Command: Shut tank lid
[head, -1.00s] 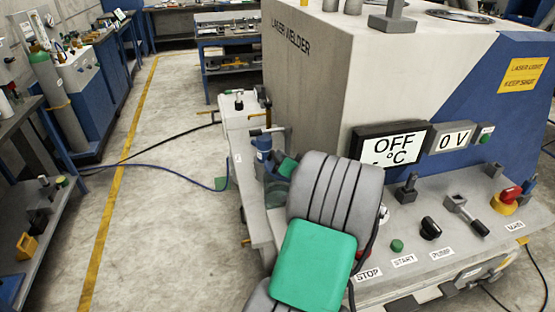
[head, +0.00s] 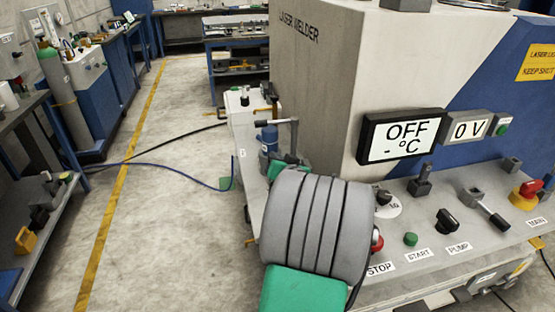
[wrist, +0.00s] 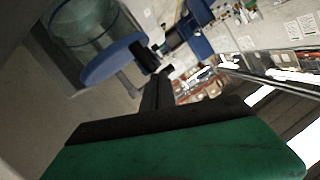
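A clear round tank (wrist: 88,28) shows at the upper left of the wrist view, with a blue disc-shaped lid (wrist: 108,62) at its near end. I cannot tell for sure how far the lid stands open. A small black piece lies at the lid's right edge. My gripper (wrist: 157,75) reaches up from the green wrist part towards this edge; whether it touches is unclear. Its fingers look close together, but their opening cannot be judged. In the head view a blue upright part (head: 268,138) stands just beyond my arm, which hides most of my gripper and the tank area.
The laser welder (head: 310,85) fills the right. Its front panel (head: 440,205) carries knobs, buttons and levers close to my arm. The display (head: 402,136) reads OFF. A blue hose (head: 165,163) crosses the floor at the left, which is otherwise mostly clear.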

